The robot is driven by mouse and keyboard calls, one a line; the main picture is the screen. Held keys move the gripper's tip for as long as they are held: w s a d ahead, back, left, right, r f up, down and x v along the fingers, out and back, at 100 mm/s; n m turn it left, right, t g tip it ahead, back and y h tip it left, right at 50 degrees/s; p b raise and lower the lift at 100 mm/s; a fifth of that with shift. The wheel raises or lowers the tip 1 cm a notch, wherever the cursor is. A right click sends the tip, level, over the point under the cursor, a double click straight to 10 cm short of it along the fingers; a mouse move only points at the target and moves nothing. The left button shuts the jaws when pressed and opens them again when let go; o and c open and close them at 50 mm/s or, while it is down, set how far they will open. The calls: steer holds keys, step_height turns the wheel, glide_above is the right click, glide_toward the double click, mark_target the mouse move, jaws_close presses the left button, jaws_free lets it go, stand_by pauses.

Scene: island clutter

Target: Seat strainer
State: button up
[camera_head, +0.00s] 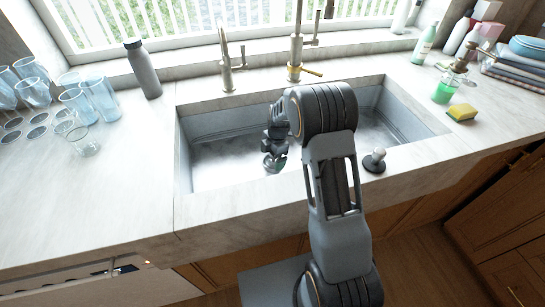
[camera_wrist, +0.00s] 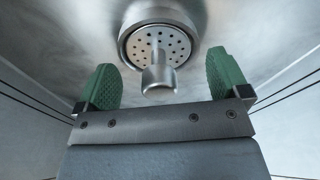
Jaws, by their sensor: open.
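The strainer (camera_wrist: 180,45) is a round metal basket with a perforated face and a central post ending in a knob (camera_wrist: 158,82). It shows in the wrist view at the sink floor, within a metal ring; I cannot tell whether it sits fully down in the drain. My gripper (camera_wrist: 165,84) is open, with one green fingertip on each side of the knob and a visible gap to both. In the head view my gripper (camera_head: 276,163) is low inside the sink basin (camera_head: 215,165), and the strainer is mostly hidden there.
Sink walls surround my gripper. A gold-handled faucet (camera_head: 295,60) and a second tap (camera_head: 227,72) stand behind. Glasses (camera_head: 100,97) stand left; a sponge (camera_head: 462,113) and green soap bottle (camera_head: 444,91) right.

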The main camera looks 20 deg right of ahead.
step_height(320, 180, up, 13)
steer(key=d, duration=0.2)
steer(key=shift+w+r, duration=0.2)
steer(key=shift+w, duration=0.05)
stand_by(0.4)
steer(key=s+r+m+p, duration=0.1)
steer(key=s+r+m, duration=0.1)
steer(key=s+m, duration=0.4)
steer(key=s+a+r+m+t+h+p, duration=0.1)
steer(key=s+r+m+p, duration=0.1)
steer(key=s+m, duration=0.5)
steer(key=s+r+m+t+p, duration=0.1)
steer(key=s+r+m, duration=0.2)
steer(key=s+m, duration=0.3)
steer(key=shift+s+a+r+m+h+p, duration=0.15)
steer(key=shift+m+p, duration=0.05)
steer(key=shift+m, duration=0.3)
steer(key=shift+s+a+r+m+h+p, duration=0.1)
steer(key=shift+a+m+h+p, duration=0.1)
steer(key=shift+m, duration=0.3)
steer(key=shift+t, duration=0.8)
steer(key=s+r, duration=0.1)
steer(key=s+r+p, duration=0.1)
steer(key=s+r, duration=0.2)
steer(key=shift+a+p, duration=0.3)
steer(key=shift+p, duration=0.05)
steer(key=shift+a+r, duration=0.1)
steer(key=shift+r, duration=0.45)
